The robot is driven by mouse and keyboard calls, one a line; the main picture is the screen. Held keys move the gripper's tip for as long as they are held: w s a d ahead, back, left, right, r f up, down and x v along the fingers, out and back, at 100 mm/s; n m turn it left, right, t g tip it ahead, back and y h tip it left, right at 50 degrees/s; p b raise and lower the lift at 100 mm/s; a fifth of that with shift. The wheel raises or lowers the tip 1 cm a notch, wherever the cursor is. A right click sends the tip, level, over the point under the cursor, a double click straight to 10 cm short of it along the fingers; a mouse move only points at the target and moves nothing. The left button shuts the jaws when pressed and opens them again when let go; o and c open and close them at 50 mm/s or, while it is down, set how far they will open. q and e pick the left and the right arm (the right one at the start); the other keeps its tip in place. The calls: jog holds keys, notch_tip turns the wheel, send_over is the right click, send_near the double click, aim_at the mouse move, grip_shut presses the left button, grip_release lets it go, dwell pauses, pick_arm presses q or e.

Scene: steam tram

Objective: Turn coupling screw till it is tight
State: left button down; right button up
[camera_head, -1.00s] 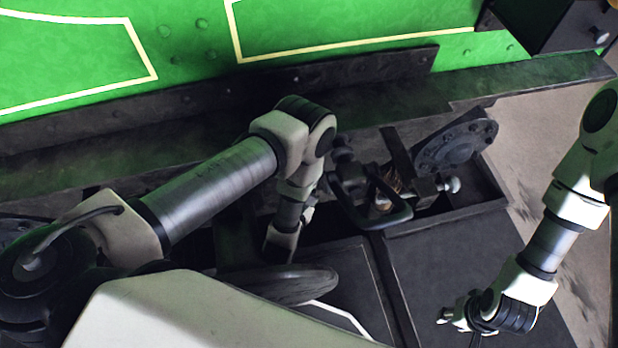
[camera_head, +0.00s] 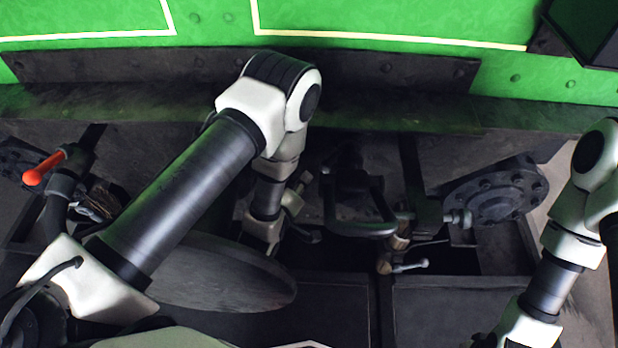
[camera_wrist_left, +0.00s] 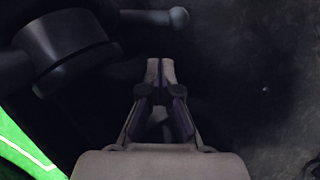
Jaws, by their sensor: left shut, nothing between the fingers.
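The screw coupling hangs below the green body near the middle of the head view. Its dark loop (camera_head: 365,228) is in front, with a coppery part (camera_head: 398,240) beside it. A small ball-ended bar (camera_head: 410,266) shows below that part. My left gripper (camera_head: 308,235) points right, to the left of the loop, partly hidden by its wrist. In the left wrist view my left gripper (camera_wrist_left: 160,66) is shut and empty. A ball-ended bar (camera_wrist_left: 155,17) joined to a dark round block (camera_wrist_left: 65,40) lies beyond its tips, apart from them. My right gripper is below the head view's edge.
A round bolted buffer plate (camera_head: 495,197) stands right of the coupling. A large dark disc (camera_head: 215,275) lies under my left forearm. A red-handled valve (camera_head: 45,168) is at far left. The dark beam (camera_head: 400,108) runs above, under the green panel (camera_head: 400,20).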

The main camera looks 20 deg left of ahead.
pick_arm(q)
jog(key=x, duration=0.9)
jog(key=shift+d, duration=0.1)
